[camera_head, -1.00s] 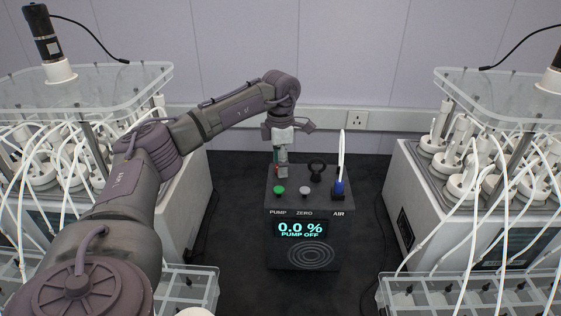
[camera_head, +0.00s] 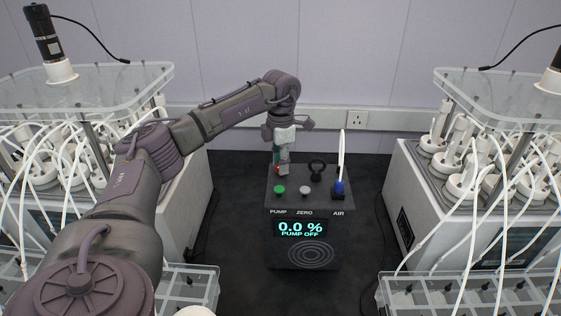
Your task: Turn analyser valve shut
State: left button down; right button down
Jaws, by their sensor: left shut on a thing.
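The analyser (camera_head: 302,255) is a dark box on the black bench between two reactor units. Its display reads "0.0 %" and "PUMP OFF". Its top has a green pump button (camera_head: 279,189), a grey zero button (camera_head: 305,190), a black ring-shaped part (camera_head: 317,169) and a blue fitting (camera_head: 339,188) at AIR with a white tube. My left gripper (camera_head: 282,166) points down at the top's back left corner. It is shut on a small part with red showing, seemingly the analyser valve (camera_head: 278,169); the fingers hide most of it. My right gripper is not in view.
Reactor units with clear lids, bottles and many white tubes stand at left (camera_head: 85,75) and right (camera_head: 505,88). Clear trays (camera_head: 450,292) are at the front corners. Bare bench lies around the analyser. A wall socket (camera_head: 357,119) is behind.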

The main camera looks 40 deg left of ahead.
pick_arm(q)
jog(key=n, duration=0.4)
jog(key=n+p, duration=0.1)
jog(key=n, duration=0.7)
jog(key=shift+n, duration=1.7)
jog(key=c, duration=0.8)
grip_release()
notch_tip(320, 180, up, 12)
